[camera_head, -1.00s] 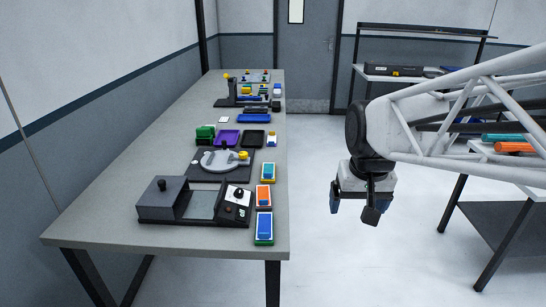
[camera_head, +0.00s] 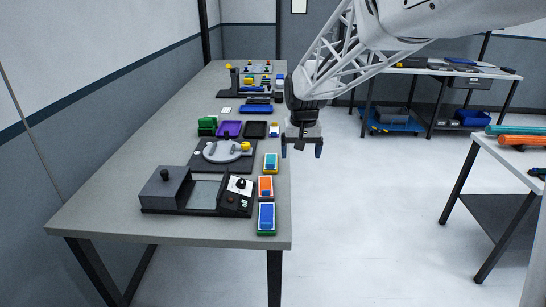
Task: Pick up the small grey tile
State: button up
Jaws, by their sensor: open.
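A small pale square (camera_head: 225,110) lies flat on the long table, left of the blue tray; it may be the grey tile, but it is too small to be sure of its colour. My gripper (camera_head: 302,152) is open and empty, with its fingers pointing down. In the picture it is just right of the long table's right edge, to the right of and nearer than the pale square. The two are well apart.
The long table (camera_head: 120,207) holds a dark device with a grey panel (camera_head: 205,194), a round grey fixture (camera_head: 222,151), a purple tray (camera_head: 229,129), a black tray (camera_head: 255,130), a blue tray (camera_head: 256,109) and several coloured blocks along its right edge. Open floor lies right of it.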

jog(key=shift+g, duration=0.4)
jog(key=w+a+f, duration=0.4)
jog(key=w, duration=0.1)
jog(key=w+a+f, duration=0.3)
jog(key=w+f, duration=0.1)
jog(key=w, duration=0.1)
jog(key=w+a+f, duration=0.4)
jog(key=w, duration=0.1)
jog(key=shift+a, duration=0.3)
jog(key=shift+f, duration=1.25)
jog(key=shift+f, duration=0.1)
jog(key=shift+d+f, duration=0.1)
jog(key=shift+f, duration=2.4)
jog(key=shift+c, duration=0.3)
jog(key=c, duration=1)
